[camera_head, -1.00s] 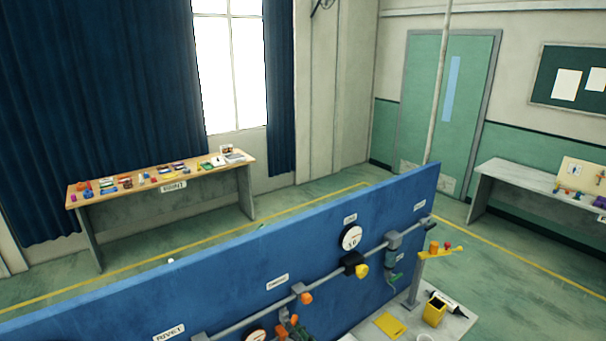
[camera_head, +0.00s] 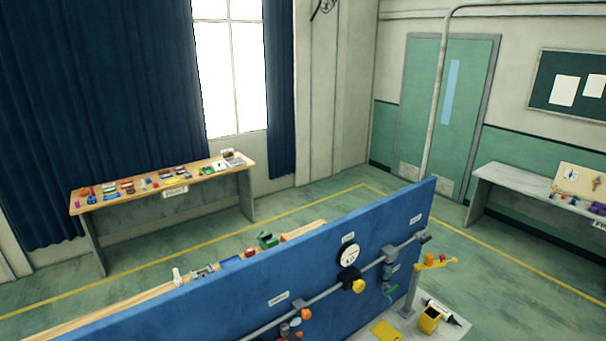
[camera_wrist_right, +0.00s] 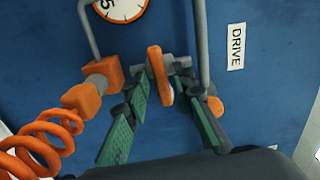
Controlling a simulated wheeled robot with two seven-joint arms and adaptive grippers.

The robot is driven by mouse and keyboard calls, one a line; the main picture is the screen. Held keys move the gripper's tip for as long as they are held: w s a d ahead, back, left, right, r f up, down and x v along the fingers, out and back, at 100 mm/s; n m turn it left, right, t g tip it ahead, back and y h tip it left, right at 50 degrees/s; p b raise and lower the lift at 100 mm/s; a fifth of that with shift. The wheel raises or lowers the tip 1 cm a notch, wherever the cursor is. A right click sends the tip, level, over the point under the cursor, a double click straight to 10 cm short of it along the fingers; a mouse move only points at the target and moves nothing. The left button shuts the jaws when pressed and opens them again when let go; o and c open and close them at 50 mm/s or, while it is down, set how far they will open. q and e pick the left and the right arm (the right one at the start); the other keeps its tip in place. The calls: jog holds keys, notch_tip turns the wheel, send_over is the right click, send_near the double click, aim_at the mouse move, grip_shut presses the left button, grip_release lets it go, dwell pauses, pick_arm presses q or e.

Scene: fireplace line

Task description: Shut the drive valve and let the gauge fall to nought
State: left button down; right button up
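In the right wrist view, an orange valve handle (camera_wrist_right: 160,75) sits on a grey fitting on the blue panel, left of a white label reading DRIVE (camera_wrist_right: 236,46). The green-padded fingers of my right gripper (camera_wrist_right: 163,84) are spread on either side of the handle, with a gap visible, most clearly on the right. An orange-rimmed gauge (camera_wrist_right: 121,6) is cut off at the top; a 5 shows, but its needle cannot be read. In the head view, orange parts (camera_head: 305,313) show low on the panel. My left gripper is not in view.
The blue panel (camera_head: 250,300) carries a grey pipe, a black-rimmed gauge (camera_head: 349,255) and a yellow knob (camera_head: 358,287). A coiled orange hose (camera_wrist_right: 45,140) hangs left of my right gripper. A yellow cup (camera_head: 430,320) stands on the bench at right.

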jog(key=p+v, duration=0.2)
jog(key=v, duration=0.4)
dwell(0.3)
jog(key=shift+d, duration=0.1)
